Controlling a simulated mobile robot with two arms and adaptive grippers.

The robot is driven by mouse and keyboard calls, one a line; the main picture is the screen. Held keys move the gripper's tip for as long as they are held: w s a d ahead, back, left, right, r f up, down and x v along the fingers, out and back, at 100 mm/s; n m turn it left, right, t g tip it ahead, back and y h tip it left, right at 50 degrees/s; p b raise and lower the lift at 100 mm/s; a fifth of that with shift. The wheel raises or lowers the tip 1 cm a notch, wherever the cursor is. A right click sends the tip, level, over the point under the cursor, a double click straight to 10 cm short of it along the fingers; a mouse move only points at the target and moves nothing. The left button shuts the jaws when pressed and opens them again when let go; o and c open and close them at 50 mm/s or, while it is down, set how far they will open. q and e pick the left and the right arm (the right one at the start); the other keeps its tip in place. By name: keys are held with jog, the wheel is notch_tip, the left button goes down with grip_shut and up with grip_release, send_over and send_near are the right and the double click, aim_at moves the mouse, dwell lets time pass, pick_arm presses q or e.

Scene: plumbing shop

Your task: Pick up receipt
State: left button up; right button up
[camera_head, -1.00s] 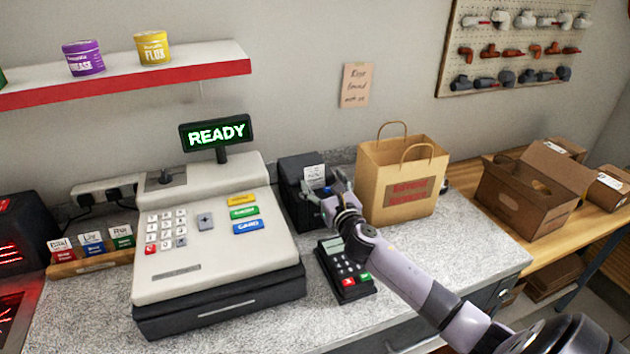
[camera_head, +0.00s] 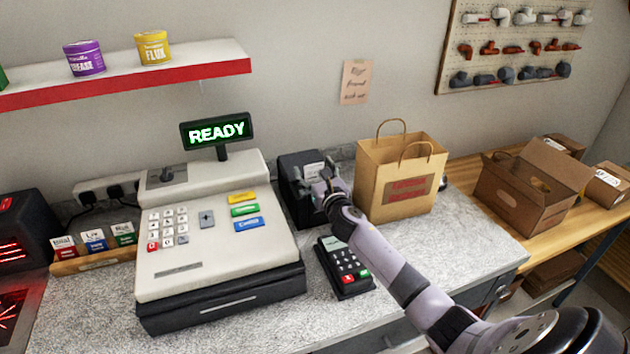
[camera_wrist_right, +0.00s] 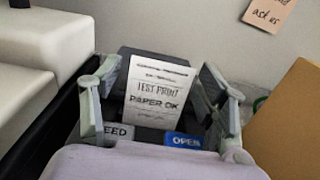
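The receipt (camera_wrist_right: 155,95) is a white printed slip reading "TEST PRINT PAPER OK", standing out of the black receipt printer (camera_wrist_right: 195,68). In the head view the receipt (camera_head: 314,170) shows at the front of the printer (camera_head: 292,165), between the cash register and the paper bag. My right gripper (camera_head: 322,178) is at the printer's front. In the right wrist view its two fingers (camera_wrist_right: 163,85) are spread apart, one on each side of the receipt, with gaps between them and the paper. My left gripper is not in view.
The cash register (camera_head: 215,240) stands left of the printer, and a card terminal (camera_head: 345,265) lies in front. A brown paper bag (camera_head: 398,185) stands close on the right. FEED (camera_wrist_right: 118,132) and blue OPEN (camera_wrist_right: 185,140) labels show below the receipt.

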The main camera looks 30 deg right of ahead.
jog(key=c, duration=0.6)
